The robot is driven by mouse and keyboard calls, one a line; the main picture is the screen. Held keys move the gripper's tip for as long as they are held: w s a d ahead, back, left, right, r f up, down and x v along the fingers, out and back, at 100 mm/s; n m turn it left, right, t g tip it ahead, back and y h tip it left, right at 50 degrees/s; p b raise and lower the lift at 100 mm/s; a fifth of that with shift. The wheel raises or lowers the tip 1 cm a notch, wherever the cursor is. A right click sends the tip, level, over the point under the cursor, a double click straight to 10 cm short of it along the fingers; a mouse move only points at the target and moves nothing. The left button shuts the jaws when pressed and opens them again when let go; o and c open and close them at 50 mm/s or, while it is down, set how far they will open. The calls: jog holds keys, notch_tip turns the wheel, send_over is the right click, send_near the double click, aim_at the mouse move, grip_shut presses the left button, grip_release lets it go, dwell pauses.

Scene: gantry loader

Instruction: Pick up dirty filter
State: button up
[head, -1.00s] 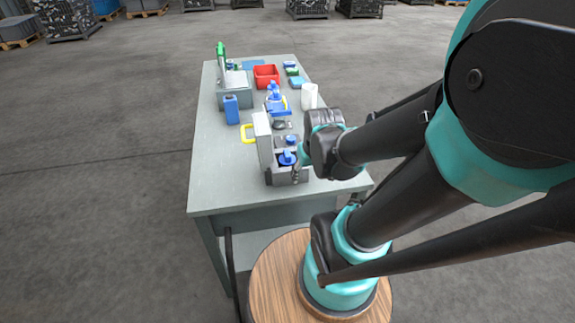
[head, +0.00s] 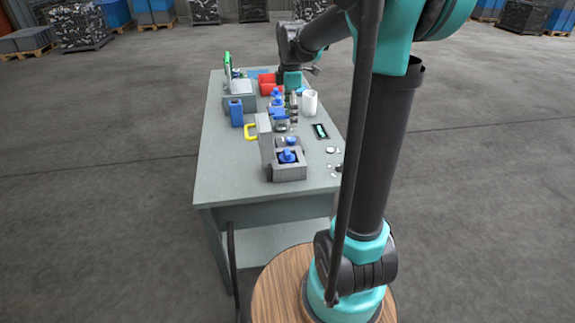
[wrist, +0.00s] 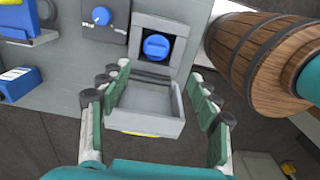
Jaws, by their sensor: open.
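A blue round filter part (head: 287,156) with a raised grip bar sits in a grey housing (head: 290,173) at the near end of the table. It also shows in the wrist view (wrist: 156,46), inside the square opening. The pictures do not show whether it is dirty. The housing's hollow grey lid (head: 264,142) stands open, with a yellow handle (head: 249,132). In the wrist view, my gripper (wrist: 157,86) is open and empty, its fingers on either side of the lid in the picture. In the head view, my gripper (head: 293,108) is above the table, farther back than the housing.
A second blue knob on a dark plate (wrist: 117,21) is beside the housing. The left front tabletop is clear.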

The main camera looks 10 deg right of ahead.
send_over(289, 151)
jog(key=f, duration=1)
jog(key=shift+s+d, duration=0.15)
jog(key=shift+s, duration=0.2)
jog(key=shift+w+a+f, duration=0.1)
jog(key=shift+w+f, duration=0.05)
jog(key=shift+f, duration=1.1)
jog(key=shift+w+a+f, duration=0.1)
jog(key=shift+f, duration=1.15)
jog(key=shift+c, duration=0.6)
grip_shut()
